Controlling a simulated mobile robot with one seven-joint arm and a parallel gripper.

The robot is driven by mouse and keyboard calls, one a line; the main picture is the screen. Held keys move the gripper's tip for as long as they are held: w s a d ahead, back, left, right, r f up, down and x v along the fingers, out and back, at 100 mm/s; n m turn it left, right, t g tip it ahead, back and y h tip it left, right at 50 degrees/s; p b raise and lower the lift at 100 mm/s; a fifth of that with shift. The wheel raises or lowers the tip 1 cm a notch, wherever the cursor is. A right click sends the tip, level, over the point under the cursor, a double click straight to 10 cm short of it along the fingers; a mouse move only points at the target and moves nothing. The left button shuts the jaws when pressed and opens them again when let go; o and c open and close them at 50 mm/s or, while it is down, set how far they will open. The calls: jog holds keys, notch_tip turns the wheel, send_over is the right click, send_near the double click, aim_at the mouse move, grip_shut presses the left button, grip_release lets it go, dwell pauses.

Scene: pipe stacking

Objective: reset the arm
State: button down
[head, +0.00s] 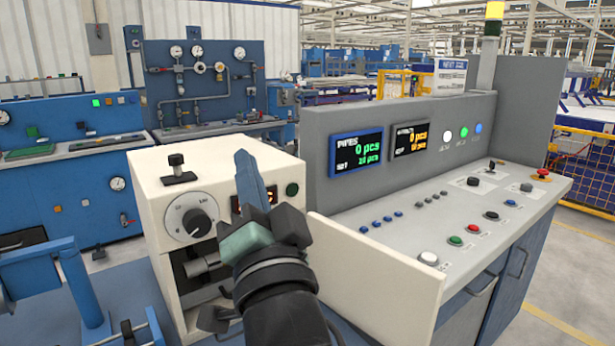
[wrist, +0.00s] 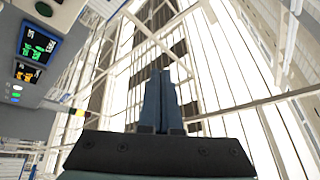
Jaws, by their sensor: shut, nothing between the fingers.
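My gripper (head: 243,160) points up in the head view, in front of a cream machine box with a dial. Its blue fingers are together and hold nothing. In the wrist view my gripper (wrist: 160,75) shows its two fingers side by side against the roof beams and bright ceiling. My dark wrist and forearm hide part of the cream machine's front. No pipe shows in the gripper.
The cream machine (head: 190,235) stands close behind my gripper. A grey control console (head: 345,128) with two displays and several buttons stands to the right. A blue frame (head: 75,280) is at the lower left. Blue panels with gauges (head: 205,85) stand behind.

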jog(key=s+d+r+n+t+h+p, duration=0.1)
jog(key=s+d+r+n+t+h, duration=0.25)
jog(key=s+r, duration=0.45)
jog(key=s+d+r+n+t+h+p, duration=0.1)
jog(key=s+d+r+n+t+h, duration=0.25)
jog(key=s+r, duration=0.45)
notch_tip(320, 180, up, 14)
jog(key=w+m+g+p, duration=0.1)
jog(key=p, duration=1.2)
jog(key=shift+w+a, duration=0.2)
jog(key=shift+w, duration=0.15)
